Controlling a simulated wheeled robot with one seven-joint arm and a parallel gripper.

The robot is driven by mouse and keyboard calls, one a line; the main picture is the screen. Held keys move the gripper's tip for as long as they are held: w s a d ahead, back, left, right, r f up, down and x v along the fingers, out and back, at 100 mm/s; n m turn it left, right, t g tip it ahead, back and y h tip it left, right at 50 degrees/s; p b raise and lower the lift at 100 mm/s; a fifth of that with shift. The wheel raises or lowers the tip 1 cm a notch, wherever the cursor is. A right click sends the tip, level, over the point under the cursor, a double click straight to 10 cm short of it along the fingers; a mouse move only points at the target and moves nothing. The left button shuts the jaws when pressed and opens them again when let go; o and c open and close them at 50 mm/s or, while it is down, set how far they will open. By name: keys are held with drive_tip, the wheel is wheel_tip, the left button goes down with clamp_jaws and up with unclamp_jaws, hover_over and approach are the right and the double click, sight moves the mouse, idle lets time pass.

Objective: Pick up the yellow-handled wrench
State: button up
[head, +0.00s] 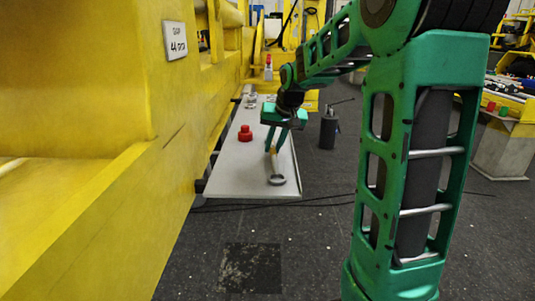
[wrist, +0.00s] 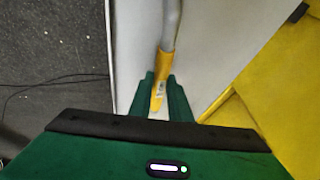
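The wrench (head: 275,167) lies on the grey tabletop (head: 228,180), its ring end toward the near edge and its handle toward my gripper. In the wrist view its yellow handle (wrist: 160,80) shows between my fingers, with the grey shaft (wrist: 171,25) running away beyond them. My gripper (head: 276,148) points down over the handle end, its fingers spread. The wrist view shows one finger of my gripper (wrist: 160,85) on each side of the handle. Whether the fingers touch the handle is hard to tell.
A red knobbed part (head: 245,133) stands on the table left of the wrench. Small metal parts (head: 251,100) are farther back. A yellow machine frame (head: 80,190) borders the table's left. A dark canister (head: 328,130) stands on the floor at right. Open floor lies in front.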

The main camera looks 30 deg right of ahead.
sight(274, 147)
clamp_jaws()
wheel_tip(274, 147, up, 4)
drive_tip(key=shift+r, duration=0.25)
drive_tip(key=s+a+r, duration=0.1)
drive_tip(key=a+r, duration=0.5)
drive_tip(key=a, duration=0.5)
drive_tip(key=shift+s+a+r, duration=0.2)
drive_tip(key=shift+a+r, duration=0.1)
drive_tip(key=shift+a, duration=0.05)
drive_tip(key=shift+o, duration=0.5)
unclamp_jaws()
clamp_jaws()
drive_tip(key=shift+s+d, duration=0.1)
